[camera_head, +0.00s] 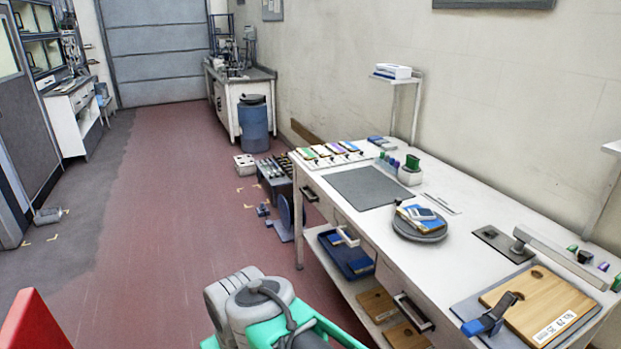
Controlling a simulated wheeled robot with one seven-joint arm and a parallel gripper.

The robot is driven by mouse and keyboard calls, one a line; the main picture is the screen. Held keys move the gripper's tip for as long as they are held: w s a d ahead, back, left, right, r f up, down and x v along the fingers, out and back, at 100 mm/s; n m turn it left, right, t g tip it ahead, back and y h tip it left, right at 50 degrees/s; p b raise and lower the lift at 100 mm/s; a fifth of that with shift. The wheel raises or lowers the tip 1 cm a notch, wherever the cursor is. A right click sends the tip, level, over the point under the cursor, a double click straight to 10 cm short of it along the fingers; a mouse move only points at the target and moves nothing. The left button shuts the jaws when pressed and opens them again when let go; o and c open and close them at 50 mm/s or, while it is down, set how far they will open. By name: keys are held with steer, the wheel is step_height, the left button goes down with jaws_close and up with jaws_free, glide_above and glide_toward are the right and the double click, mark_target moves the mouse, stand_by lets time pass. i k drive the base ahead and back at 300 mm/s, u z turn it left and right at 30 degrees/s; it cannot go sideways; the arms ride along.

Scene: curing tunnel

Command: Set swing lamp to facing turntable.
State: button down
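The swing lamp (562,258) is a long light-grey bar on the right part of the white workbench. The bar points away from the turntable. Grey and teal links of my arm show at the bottom middle. My gripper is not in view.
The white workbench (470,214) bears a grey mat (368,188), a cup holder (409,175) and a wooden board (538,303) with a blue-handled tool (489,317) at the near right. A raised shelf (397,82) stands behind. The red floor (165,235) is clear to the left.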

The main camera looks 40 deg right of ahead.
mark_target(578, 265)
steer(key=z, duration=1.4)
steer(key=i, duration=1.3)
steer(key=z, duration=1.6)
